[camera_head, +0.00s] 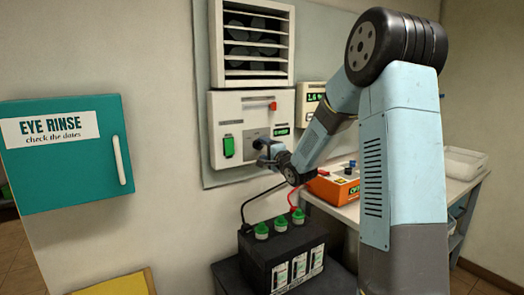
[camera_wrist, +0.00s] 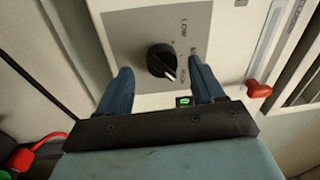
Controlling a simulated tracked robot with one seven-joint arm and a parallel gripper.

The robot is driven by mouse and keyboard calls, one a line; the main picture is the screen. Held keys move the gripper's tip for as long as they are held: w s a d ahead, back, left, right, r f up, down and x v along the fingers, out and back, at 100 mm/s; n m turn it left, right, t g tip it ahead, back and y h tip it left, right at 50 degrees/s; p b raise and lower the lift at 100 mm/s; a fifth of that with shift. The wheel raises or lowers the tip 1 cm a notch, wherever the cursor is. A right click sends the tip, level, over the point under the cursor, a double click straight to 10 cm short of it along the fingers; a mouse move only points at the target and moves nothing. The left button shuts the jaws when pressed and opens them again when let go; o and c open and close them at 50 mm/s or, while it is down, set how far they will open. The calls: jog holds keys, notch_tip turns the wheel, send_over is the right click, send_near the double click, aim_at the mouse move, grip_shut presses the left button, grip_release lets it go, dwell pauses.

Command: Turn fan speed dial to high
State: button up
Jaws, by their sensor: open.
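The fan speed dial (camera_wrist: 158,58) is a round black knob with a white pointer mark on a white control box (camera_head: 235,108). In the wrist view its pointer aims to the lower right, close to a small label partly hidden by a finger. "LOW" is readable above it; a middle label is partly covered. My gripper (camera_wrist: 160,66) is open, with one blue finger on each side of the dial; gaps show, and I cannot tell whether either touches. In the head view my gripper (camera_head: 264,152) is at the front of the box and hides the dial.
A louvred fan vent (camera_head: 252,45) sits above the box, which carries a green switch (camera_head: 228,146) and a red lever (camera_head: 272,105). A black battery (camera_head: 283,255) with cables stands below. An orange unit (camera_head: 335,186) sits on a bench to the right. A teal eye rinse cabinet (camera_head: 75,175) is at left.

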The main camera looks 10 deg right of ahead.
jog(key=v, duration=1.2)
jog(key=shift+s+d, duration=0.1)
jog(key=s+a+r+n+g+h, duration=0.1)
jog(key=s+n+g, duration=0.5)
jog(key=s, duration=1.1)
jog(key=s+a+r+n+g+h, duration=0.1)
jog(key=s+a+n+g+h, duration=0.2)
jog(key=s, duration=1.5)
jog(key=n+g+h, duration=0.1)
jog(key=n+g, duration=0.2)
jog(key=n, duration=0.1)
jog(key=shift+r+n, duration=0.2)
jog(key=shift+n, duration=0.1)
jog(key=shift+a, duration=0.1)
